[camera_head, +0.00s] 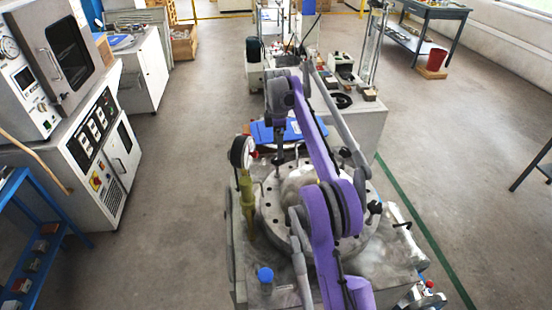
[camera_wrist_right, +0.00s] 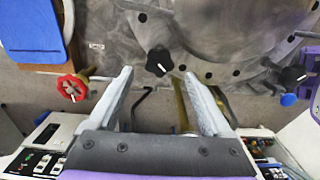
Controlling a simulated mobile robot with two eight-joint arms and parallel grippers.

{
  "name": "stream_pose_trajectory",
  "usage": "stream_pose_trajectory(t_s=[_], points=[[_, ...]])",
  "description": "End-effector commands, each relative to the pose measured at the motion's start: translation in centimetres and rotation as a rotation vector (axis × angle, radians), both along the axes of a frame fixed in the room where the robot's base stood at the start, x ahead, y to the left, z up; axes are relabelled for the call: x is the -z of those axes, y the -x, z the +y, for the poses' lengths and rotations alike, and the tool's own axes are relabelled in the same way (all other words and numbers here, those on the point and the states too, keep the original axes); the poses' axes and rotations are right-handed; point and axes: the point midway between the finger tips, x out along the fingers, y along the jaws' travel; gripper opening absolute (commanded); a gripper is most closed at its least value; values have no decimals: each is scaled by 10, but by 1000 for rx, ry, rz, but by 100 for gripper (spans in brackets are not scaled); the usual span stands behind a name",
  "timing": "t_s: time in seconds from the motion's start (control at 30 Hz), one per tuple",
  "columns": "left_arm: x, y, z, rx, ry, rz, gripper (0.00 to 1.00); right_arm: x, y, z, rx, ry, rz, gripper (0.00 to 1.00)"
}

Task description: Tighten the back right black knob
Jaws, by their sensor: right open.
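The round metal plate (camera_head: 268,212) with bolt holes lies on the test bench. A black knob (camera_head: 345,152) shows at the plate's back right, beside my purple right arm. Another black knob (camera_head: 375,207) sits at its front right. My right gripper (camera_head: 279,163) hangs over the plate's back left side, away from the back right knob. In the wrist view the open, empty fingers (camera_wrist_right: 158,75) point at a black knob (camera_wrist_right: 158,60), which shows between and just beyond the tips. A further black knob (camera_wrist_right: 292,75) is to the right. My left gripper is not seen.
A gauge (camera_head: 242,152) on a yellow-green stem rises left of the plate. A red handwheel (camera_wrist_right: 72,87) is left of the fingers. A blue clipboard (camera_head: 272,131) lies behind the plate, and a blue cap (camera_head: 265,274) is at front left.

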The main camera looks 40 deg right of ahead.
Motion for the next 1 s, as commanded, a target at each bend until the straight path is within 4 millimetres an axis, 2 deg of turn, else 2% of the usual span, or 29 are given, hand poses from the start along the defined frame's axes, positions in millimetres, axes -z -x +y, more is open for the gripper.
stream_pose_trajectory(t_s=[0.03, 0.1, 0.3, 0.67, 0.77, 1.0], points=[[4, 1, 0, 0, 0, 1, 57, 12, 0, 0, 0, 0, 0, 84], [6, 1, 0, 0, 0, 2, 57, 24, 0, 0, 0, 0, 0, 84], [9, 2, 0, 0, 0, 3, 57, 46, 0, 1, 0, 0, 0, 84], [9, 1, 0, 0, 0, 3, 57, 51, 0, 1, 1, 0, -1, 84], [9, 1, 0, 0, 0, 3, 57, 51, 0, 0, 1, 0, -1, 69], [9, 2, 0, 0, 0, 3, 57, 51, 0, 0, 1, 0, 0, 26]])
